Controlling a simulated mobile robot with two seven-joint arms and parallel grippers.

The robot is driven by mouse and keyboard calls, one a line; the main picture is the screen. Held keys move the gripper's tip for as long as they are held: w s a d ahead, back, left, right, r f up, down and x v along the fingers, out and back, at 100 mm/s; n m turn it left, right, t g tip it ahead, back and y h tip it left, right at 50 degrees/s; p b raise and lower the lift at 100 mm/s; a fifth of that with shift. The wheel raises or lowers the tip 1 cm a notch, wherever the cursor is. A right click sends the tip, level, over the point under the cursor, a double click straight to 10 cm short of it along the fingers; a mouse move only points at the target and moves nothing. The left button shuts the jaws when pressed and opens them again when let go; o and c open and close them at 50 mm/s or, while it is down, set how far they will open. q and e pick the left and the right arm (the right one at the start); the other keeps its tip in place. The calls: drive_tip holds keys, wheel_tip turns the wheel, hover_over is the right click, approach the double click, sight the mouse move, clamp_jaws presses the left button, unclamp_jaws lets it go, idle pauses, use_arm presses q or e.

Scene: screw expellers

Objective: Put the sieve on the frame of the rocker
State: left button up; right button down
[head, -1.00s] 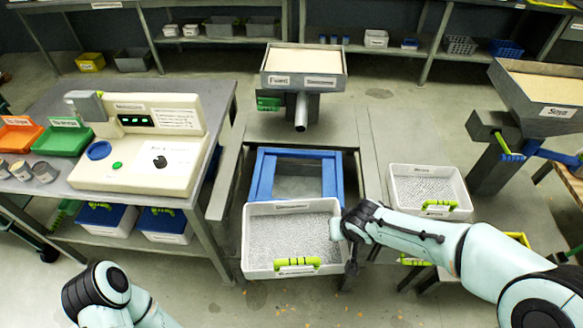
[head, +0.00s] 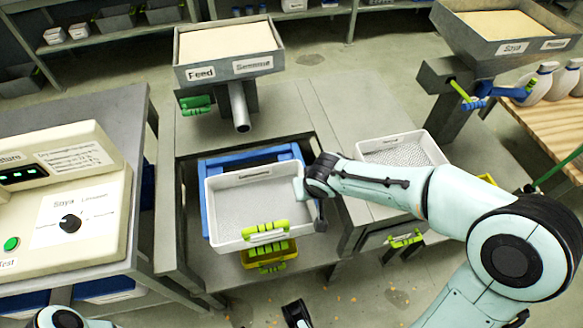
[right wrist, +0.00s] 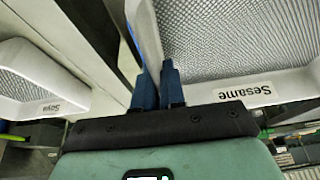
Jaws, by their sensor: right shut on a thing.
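The sieve, a white tray with a grey mesh floor, a green handle and a label reading Sesame in the right wrist view (right wrist: 245,92), is over the blue rocker frame (head: 207,165) in the head view. The sieve (head: 252,195) hides most of the frame; blue shows along its back and left. I cannot tell whether it rests on the frame. My right gripper (head: 306,188) is shut on the sieve's right wall; its blue fingers (right wrist: 158,88) pinch the rim. A black part (head: 297,313) at the bottom edge may be my left gripper; its jaws are unclear.
A second white sieve (head: 403,152), labelled Soya, is on the right. A yellow container (head: 270,258) with a green handle is below the held sieve. A feed hopper (head: 230,60) with a spout stands behind the frame. A control panel (head: 65,200) is at left.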

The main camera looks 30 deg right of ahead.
sight(298, 167)
drive_tip(key=w, duration=0.3)
drive_tip(key=w+d, duration=0.1)
drive_tip(key=w, duration=0.2)
drive_tip(key=w+d+p, duration=0.1)
drive_tip(key=w, duration=0.2)
drive_tip(key=shift+w, duration=0.35)
drive_tip(key=shift+f+b, duration=0.4)
drive_tip(key=shift+f, duration=1.4)
use_arm(q)
drive_tip(key=shift+s+d+r, duration=0.1)
drive_tip(key=shift+s+r, duration=0.15)
drive_tip(key=shift+w+f, duration=0.1)
